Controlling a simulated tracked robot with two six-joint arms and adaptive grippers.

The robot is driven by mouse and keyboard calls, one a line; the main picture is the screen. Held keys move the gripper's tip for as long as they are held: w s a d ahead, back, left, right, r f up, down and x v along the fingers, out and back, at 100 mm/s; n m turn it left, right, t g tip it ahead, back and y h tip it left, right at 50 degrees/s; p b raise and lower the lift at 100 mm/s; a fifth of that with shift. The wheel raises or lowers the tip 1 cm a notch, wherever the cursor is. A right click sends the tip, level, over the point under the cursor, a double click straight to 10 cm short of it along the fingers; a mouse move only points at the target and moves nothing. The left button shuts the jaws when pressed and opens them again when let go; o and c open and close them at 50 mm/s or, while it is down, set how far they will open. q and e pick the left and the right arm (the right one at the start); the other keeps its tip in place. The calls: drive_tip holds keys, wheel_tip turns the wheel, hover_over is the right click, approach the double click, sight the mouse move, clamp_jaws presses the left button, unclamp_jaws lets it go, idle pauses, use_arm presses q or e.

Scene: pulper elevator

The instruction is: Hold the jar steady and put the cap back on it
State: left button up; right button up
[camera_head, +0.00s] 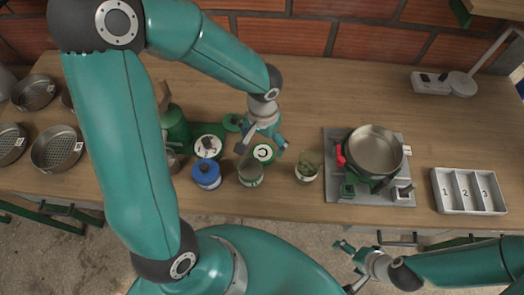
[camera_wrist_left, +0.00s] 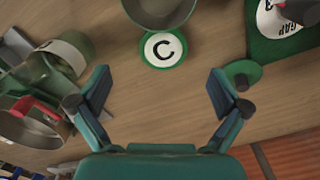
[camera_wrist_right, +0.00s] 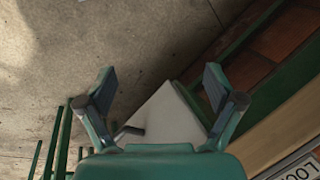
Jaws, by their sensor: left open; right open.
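An open-looking glass jar (camera_head: 250,174) stands near the table's front edge, just in front of a white disc marked C (camera_head: 263,153). It is cut off at the top of the left wrist view (camera_wrist_left: 160,8). A small dark piece, perhaps the cap (camera_head: 208,143), lies on a white circle on a green mat left of the disc. The circle's lettering seems to read CAP in the left wrist view (camera_wrist_left: 275,15). My left gripper (camera_head: 262,142) is open and empty above the C disc, behind the jar. My right gripper (camera_head: 346,267) is open and empty beyond the front edge.
A blue-topped jar (camera_head: 206,174) and a small labelled glass (camera_head: 307,166) flank the glass jar. A green knobbed disc (camera_head: 232,122) lies behind. A pot (camera_head: 374,150) stands at right, beyond it a numbered tray (camera_head: 468,191). Sieves (camera_head: 56,149) are at left. The back right is mostly clear.

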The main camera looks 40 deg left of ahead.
sight(262, 154)
use_arm(q)
drive_tip(key=shift+s+f, duration=0.1)
drive_tip(key=shift+f, duration=0.8)
drive_tip(key=shift+w+a+f, duration=0.15)
drive_tip(key=shift+f, duration=1.2)
drive_tip(key=shift+w+a+f, duration=0.15)
drive_tip(key=shift+f, duration=1.15)
drive_tip(key=c, duration=0.8)
